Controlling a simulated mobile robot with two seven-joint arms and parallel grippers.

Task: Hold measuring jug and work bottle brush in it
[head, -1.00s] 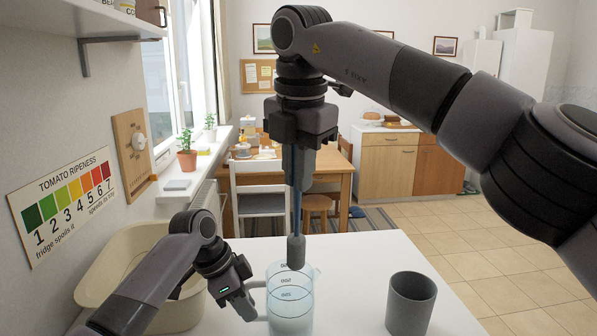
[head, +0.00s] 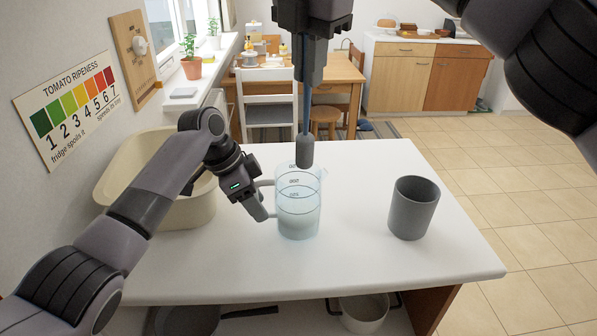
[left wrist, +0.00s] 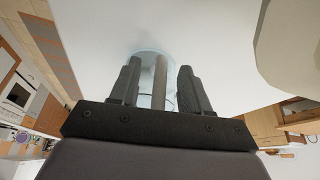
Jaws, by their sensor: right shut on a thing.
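The clear bluish measuring jug (head: 299,215) stands upright on the white table, its handle (head: 266,184) to the left. My left gripper (head: 262,212) is at the handle. In the left wrist view its fingers (left wrist: 158,88) are apart, with a grey bar between them that looks like the handle and gaps on both sides. My right gripper (head: 307,80) is shut on the bottle brush, which hangs upright with a thin blue shaft and grey head (head: 304,152). The head's lower end is around rim level over the jug; whether it is inside is unclear.
A dark grey cup (head: 413,208) stands to the right of the jug. A cream basin (head: 190,205) is at the left, behind my left arm. The white table (head: 400,265) is clear in front. Pots sit on a shelf below.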

